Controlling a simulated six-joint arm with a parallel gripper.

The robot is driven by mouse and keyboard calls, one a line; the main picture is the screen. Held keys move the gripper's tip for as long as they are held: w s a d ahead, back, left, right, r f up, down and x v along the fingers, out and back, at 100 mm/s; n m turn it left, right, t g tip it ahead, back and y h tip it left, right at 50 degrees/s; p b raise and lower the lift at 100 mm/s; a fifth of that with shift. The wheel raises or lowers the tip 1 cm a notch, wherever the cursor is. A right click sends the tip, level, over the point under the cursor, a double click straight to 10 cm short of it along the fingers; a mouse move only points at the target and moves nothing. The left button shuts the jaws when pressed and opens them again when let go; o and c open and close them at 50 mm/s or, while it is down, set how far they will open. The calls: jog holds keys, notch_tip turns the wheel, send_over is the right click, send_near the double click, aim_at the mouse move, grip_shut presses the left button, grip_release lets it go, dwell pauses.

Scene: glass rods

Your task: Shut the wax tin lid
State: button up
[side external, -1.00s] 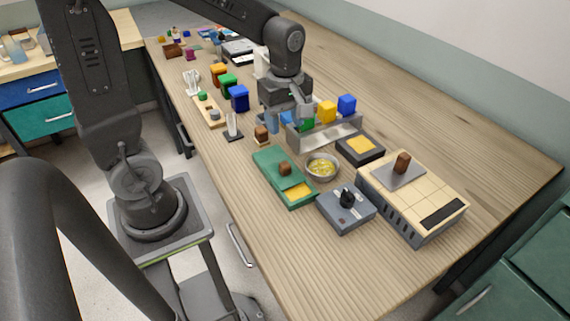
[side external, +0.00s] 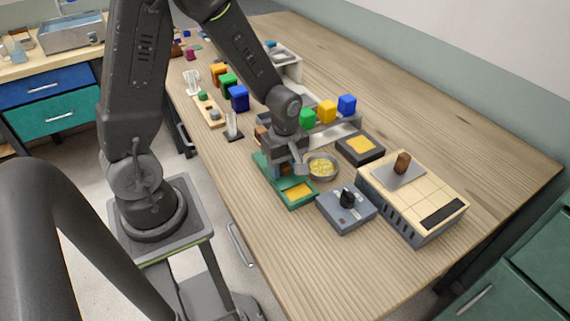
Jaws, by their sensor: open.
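The wax tin looks to be the long green box (side external: 301,205), low on the table near its front left edge. Yellow wax (side external: 298,192) shows at its near end. The rest of its top, with the green lid, is mostly hidden behind my gripper (side external: 286,170). A bit of the lid's brown knob shows low by the fingers. My gripper is open and points down over the far part of the tin, at the knob. I cannot tell whether the fingers touch the knob.
A metal bowl of yellow bits (side external: 321,167) stands close to the right of the tin. A grey-blue box with a black knob (side external: 346,207) is at its near right. A dark box with a yellow pad (side external: 360,148) and a cream hotplate-like unit (side external: 425,200) stand further right.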

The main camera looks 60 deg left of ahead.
aim_at(295, 185)
jog(key=shift+c, duration=0.2)
grip_shut()
dwell(0.3)
jog(key=shift+d, duration=2.3)
jog(key=shift+o, duration=0.2)
grip_release()
jog(key=shift+r, duration=0.15)
notch_tip(295, 185, up, 14)
jog(key=shift+f, duration=0.2)
